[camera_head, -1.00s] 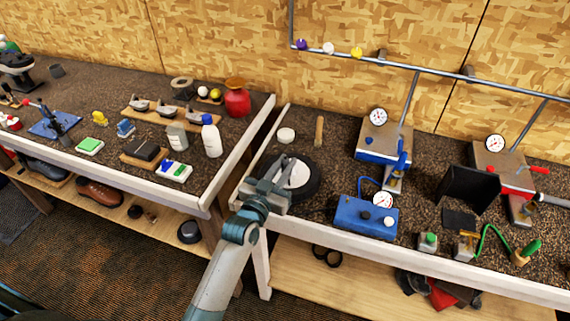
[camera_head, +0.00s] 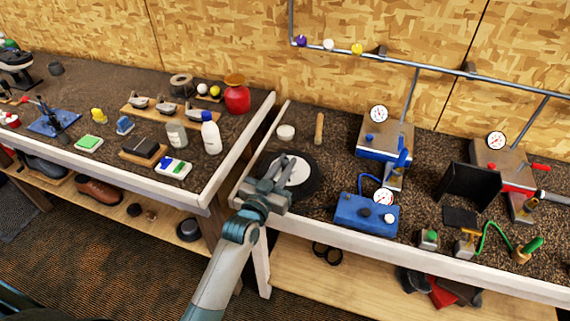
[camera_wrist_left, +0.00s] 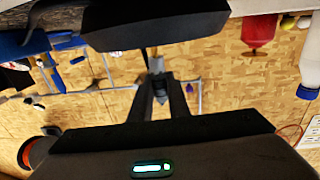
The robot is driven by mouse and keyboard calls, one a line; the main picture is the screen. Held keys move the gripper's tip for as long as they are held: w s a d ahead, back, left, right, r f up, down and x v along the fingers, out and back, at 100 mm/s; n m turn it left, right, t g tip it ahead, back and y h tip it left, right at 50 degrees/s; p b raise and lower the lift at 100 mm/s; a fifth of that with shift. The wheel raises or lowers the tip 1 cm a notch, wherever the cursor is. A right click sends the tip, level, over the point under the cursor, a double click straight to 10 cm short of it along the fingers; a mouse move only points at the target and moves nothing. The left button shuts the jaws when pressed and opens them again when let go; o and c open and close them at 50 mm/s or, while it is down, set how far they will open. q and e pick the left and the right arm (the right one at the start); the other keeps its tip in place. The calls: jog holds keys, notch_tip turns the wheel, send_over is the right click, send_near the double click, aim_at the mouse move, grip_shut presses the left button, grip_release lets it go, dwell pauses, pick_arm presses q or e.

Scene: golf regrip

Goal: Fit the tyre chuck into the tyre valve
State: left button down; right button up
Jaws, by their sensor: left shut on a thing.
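The tyre (camera_head: 309,186) is a black ring with a white hub (camera_head: 299,174), lying flat near the left end of the right bench. My left gripper (camera_head: 280,170) is over its near left part and covers some of it. In the left wrist view, the fingers (camera_wrist_left: 159,92) are shut on a small grey metal piece, the tyre chuck (camera_wrist_left: 157,68). The dark tyre (camera_wrist_left: 155,22) is just beyond the chuck. I cannot make out the valve or tell whether the chuck touches it. My right gripper is not in view.
A blue inflator box (camera_head: 352,216) with a gauge stands right of the tyre. A raised white rim (camera_head: 440,263) edges the bench. The left bench holds a red bottle (camera_head: 237,97) and a white bottle (camera_head: 211,138).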

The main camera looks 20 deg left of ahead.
pick_arm(q)
jog(key=shift+f+b, duration=0.45)
jog(key=shift+f, duration=0.25)
jog(key=c, duration=1.6)
grip_release()
jog(key=shift+s, duration=0.1)
jog(key=shift+s, duration=0.2)
jog(key=shift+s+a+b, duration=0.4)
jog(key=shift+s+b, duration=0.45)
jog(key=shift+s, duration=1.95)
jog(key=shift+s+a+b, duration=0.4)
jog(key=shift+s+b, duration=0.4)
jog(key=shift+s, duration=1.95)
jog(key=shift+s+a+b, duration=0.4)
jog(key=shift+s+b, duration=0.45)
jog(key=shift+s, duration=1.95)
